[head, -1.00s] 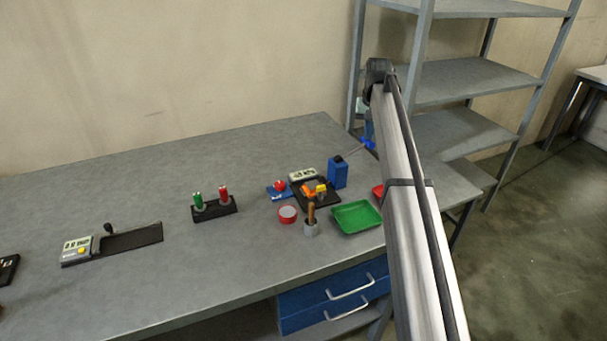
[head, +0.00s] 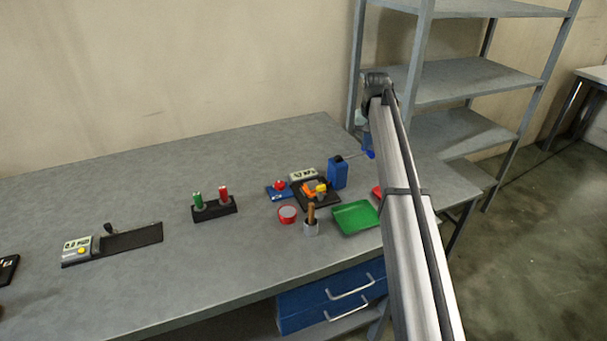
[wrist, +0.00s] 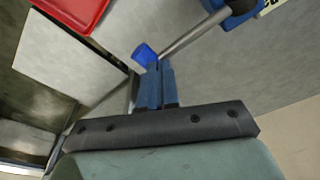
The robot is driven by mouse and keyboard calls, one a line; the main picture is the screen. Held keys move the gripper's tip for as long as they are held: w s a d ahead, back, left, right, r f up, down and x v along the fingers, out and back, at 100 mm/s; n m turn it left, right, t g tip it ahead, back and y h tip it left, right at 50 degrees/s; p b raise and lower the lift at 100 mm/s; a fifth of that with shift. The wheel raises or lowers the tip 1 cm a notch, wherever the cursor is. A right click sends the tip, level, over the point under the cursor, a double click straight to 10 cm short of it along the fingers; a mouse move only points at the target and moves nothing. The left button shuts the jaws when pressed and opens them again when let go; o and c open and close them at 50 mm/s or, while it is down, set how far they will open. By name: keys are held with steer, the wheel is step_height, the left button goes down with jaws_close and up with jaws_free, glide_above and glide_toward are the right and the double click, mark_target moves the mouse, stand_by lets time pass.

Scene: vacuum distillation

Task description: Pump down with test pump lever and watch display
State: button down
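The test pump (head: 338,174) is a blue box at the right end of the bench; it shows partly at the top of the wrist view (wrist: 241,5). Its grey lever (wrist: 192,34) sticks out sideways to a blue knob (wrist: 145,54), also seen in the head view (head: 370,155). My gripper (wrist: 157,66) has its blue fingers together, right at the knob and seemingly against it; I see nothing between them. In the head view my arm hides most of the gripper. A pale display (head: 303,175) stands beside the pump; its digits are too small to read.
A green tray (head: 356,217), a red tray (wrist: 75,9), a red ring-shaped item (head: 288,214) and a holder with a brown handle (head: 311,225) lie near the pump. A second display unit (head: 78,249) stands left. A metal shelf (head: 465,85) rises behind my arm.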

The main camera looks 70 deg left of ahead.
steer(key=shift+f, duration=2)
steer(key=shift+r, duration=3.9)
steer(key=shift+r, duration=3)
